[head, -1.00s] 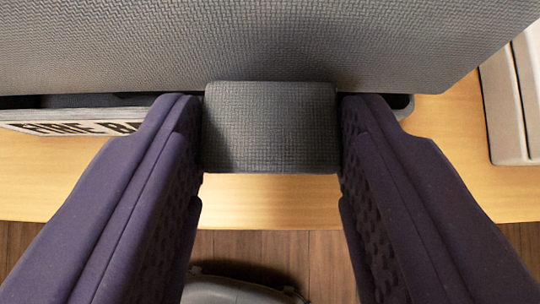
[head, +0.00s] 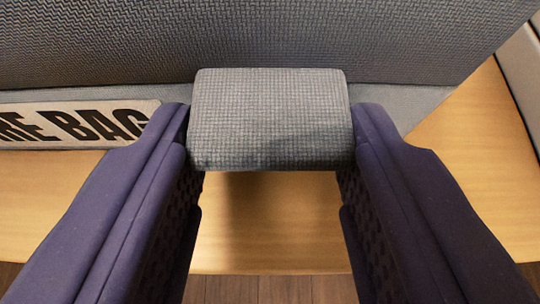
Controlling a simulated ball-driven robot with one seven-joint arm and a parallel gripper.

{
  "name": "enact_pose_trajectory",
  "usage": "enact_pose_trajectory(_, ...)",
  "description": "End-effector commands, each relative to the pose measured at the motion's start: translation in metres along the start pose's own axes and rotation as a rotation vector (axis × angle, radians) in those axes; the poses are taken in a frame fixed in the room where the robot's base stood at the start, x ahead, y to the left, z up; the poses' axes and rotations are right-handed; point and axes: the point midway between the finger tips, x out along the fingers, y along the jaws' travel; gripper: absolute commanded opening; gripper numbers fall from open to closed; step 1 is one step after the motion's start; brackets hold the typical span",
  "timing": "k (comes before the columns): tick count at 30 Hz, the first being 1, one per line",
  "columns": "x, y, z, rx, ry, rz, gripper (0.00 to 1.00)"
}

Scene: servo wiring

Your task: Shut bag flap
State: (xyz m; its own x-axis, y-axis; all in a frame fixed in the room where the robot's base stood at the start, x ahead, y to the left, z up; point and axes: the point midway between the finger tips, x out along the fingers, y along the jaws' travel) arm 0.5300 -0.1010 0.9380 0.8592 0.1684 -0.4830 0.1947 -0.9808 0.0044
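The grey woven bag flap (head: 250,35) fills the top of the head view. A tab (head: 268,118) of the same grey fabric sticks out from its edge toward me. My gripper (head: 268,150) has its two purple fingers on either side of the tab, at its left and right edges, shut on it. The left finger covers part of the label. The inside of the bag is hidden under the flap.
The bag is on a light wooden table (head: 265,235), with bare wood in front of it. The table's front edge and a darker plank floor (head: 240,290) show at the bottom. A pale grey object (head: 525,75) stands at the right edge.

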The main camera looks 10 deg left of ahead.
Motion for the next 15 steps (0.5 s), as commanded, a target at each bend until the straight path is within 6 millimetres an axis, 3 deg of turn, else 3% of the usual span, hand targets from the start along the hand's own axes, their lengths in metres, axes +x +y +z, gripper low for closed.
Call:
enact_pose_trajectory(1,0.0,-0.002,0.01,0.01,-0.022,-0.006,0.58)
enact_pose_trajectory(3,0.0,-0.002,0.009,0.01,-0.021,-0.006,0.72)
enact_pose_trajectory(11,-0.001,-0.001,0.005,0.005,-0.013,-0.003,0.72)
enact_pose_trajectory(15,-0.014,0.0,0.002,0.004,-0.012,-0.001,0.72)
